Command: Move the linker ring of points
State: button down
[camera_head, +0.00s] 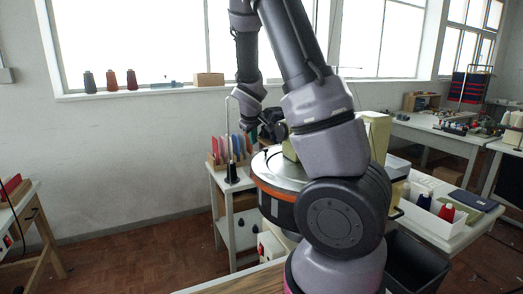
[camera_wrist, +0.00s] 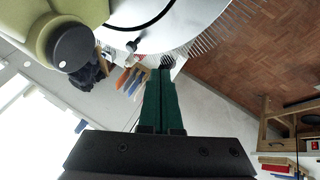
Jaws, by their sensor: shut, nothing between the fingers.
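The linker ring (camera_head: 272,168) is a round pale plate above an orange band, on the table in the middle of the head view, partly hidden behind my arm. In the wrist view the ring (camera_wrist: 190,22) fills the top, with a row of thin metal points along its rim. My gripper (camera_wrist: 165,70) has green fingers closed together with nothing between them. Their tips lie close to the rim in the picture; whether they touch it I cannot tell.
A green machine housing with a black knob (camera_wrist: 70,46) is beside the ring. A rack of coloured cards (camera_head: 230,150) and a black cone (camera_head: 231,173) stand left of it. A white tray with cones (camera_head: 425,215) and a black bin (camera_head: 415,265) are at right. Floor at left is clear.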

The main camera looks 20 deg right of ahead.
jog(key=x, duration=0.9)
jog(key=shift+w+d, duration=0.2)
jog(key=shift+d, duration=0.35)
jog(key=shift+w+d, duration=0.25)
jog(key=shift+d, duration=0.3)
jog(key=shift+w+d, duration=0.4)
jog(key=shift+d, duration=0.3)
jog(key=shift+w+d+m+h, duration=0.4)
jog(key=shift+w+d+m, duration=0.4)
jog(key=shift+w+d, duration=0.2)
jog(key=shift+a, duration=0.1)
